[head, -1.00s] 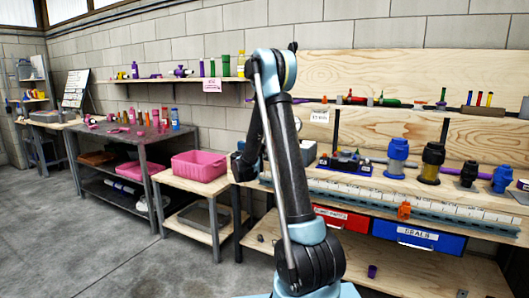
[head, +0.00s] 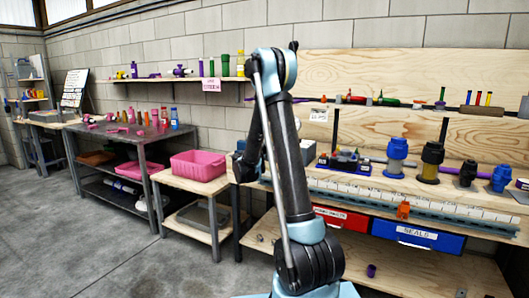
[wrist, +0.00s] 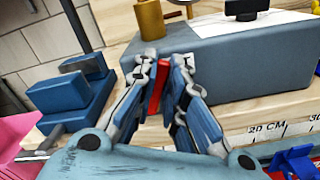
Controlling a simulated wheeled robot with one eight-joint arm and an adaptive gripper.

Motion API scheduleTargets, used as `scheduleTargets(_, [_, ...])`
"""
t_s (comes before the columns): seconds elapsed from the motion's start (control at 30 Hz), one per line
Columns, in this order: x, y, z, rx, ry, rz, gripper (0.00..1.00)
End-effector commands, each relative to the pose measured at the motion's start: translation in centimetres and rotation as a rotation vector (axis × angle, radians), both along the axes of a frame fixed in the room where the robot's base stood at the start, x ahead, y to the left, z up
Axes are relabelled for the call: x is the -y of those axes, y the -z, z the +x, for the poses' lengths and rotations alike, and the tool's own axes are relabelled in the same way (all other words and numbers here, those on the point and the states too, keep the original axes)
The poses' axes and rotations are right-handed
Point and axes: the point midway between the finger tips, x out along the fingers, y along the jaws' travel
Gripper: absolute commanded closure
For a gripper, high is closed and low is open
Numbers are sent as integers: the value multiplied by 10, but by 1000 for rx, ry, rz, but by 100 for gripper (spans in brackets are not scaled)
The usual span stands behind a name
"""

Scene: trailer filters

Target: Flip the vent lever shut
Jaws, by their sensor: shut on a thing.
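A narrow red lever (wrist: 154,92) stands in front of a blue-grey box (wrist: 230,62) in the wrist view. My gripper (wrist: 166,62) has its fingers on either side of the lever and is shut on it. The fingers hide part of the lever, and I cannot tell how far it is turned. In the head view my own arm blocks the gripper and the lever.
A brass cylinder (wrist: 150,20) and a black-knobbed part (wrist: 245,9) sit on the box. A blue vise-like block (wrist: 68,95) stands to the left. A ruled strip (wrist: 285,132) runs along the bench front. A pink bin (head: 199,166) stands on a lower table.

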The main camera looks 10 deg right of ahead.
Motion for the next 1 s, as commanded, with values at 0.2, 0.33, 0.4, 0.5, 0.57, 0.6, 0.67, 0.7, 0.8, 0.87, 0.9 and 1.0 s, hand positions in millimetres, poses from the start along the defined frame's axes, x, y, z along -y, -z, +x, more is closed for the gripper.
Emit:
scheduleTargets(0.2, [7, 6, -6, 119, 1, 165, 100])
scheduleTargets(0.33, [11, 9, -8, 192, 1, 265, 100])
scheduleTargets(0.4, [12, 12, -10, 231, 1, 319, 100])
scheduleTargets(0.5, [15, 15, -11, 287, 2, 396, 100])
scheduleTargets(0.57, [16, 17, -12, 320, 2, 442, 100])
scheduleTargets(0.6, [17, 19, -13, 342, 2, 473, 100])
scheduleTargets(0.67, [18, 21, -14, 376, 2, 519, 100])
scheduleTargets(0.7, [18, 23, -14, 398, 3, 549, 100])
scheduleTargets(0.8, [20, 27, -15, 451, 3, 621, 100])
scheduleTargets(0.87, [20, 29, -16, 482, 3, 664, 100])
scheduleTargets(0.9, [20, 30, -16, 501, 3, 689, 100])
scheduleTargets(1.0, [21, 34, -17, 544, 4, 750, 100])
